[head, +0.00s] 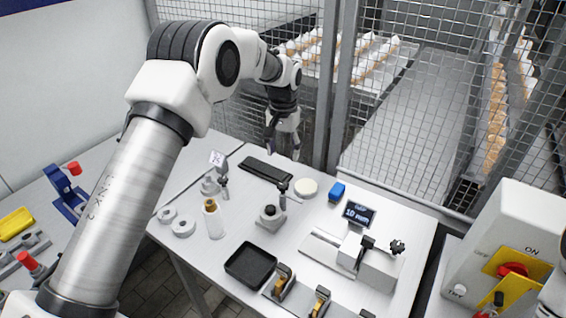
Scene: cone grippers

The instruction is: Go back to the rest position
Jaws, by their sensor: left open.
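My left arm comes in from the lower left and reaches over the table (215,270) to its back edge. My left gripper (283,152) hangs there, pointing down with its fingers apart and nothing seen between them. It is above or just behind the black bar (266,169) at the back of the table; the exact height is hard to tell. My right gripper is out of view; only a bit of white and black at the right edge may be part of my right arm.
The table holds a black tray (250,264), a bottle (213,219), a dial stand (271,214), a blue block (337,191), a small display (358,214) and a vise (365,262). A mesh fence (430,120) stands behind. A switch box (515,245) is at right.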

